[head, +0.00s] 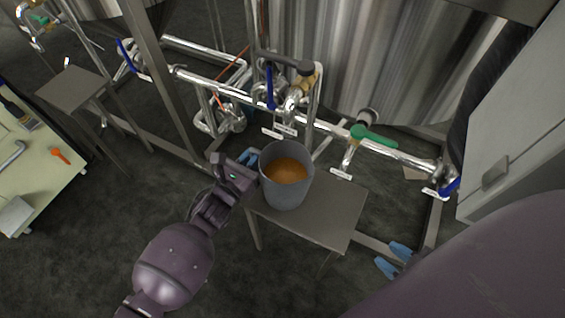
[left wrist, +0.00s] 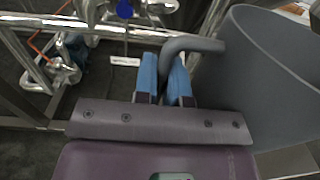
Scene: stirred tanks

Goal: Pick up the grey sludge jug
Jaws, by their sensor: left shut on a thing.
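The grey sludge jug (head: 287,190) is upright at the left end of a small grey table (head: 335,215) and holds orange-brown sludge (head: 285,170). I cannot tell whether its base touches the table top. My left gripper (head: 250,157) is at the jug's left side. In the left wrist view, its blue fingers (left wrist: 164,78) are shut on the jug's curved handle (left wrist: 193,45), and the jug wall (left wrist: 245,75) fills the right side. My right gripper (head: 393,260) is at the lower right, apart from the jug, with its blue fingers spread and nothing between them.
Steel pipes with valves, one with a green handle (head: 373,136), run just behind the table. A large steel tank (head: 400,60) stands beyond. A pale bench (head: 45,175) with tools is at the left, and an empty stool (head: 72,88) behind it. Floor is clear between.

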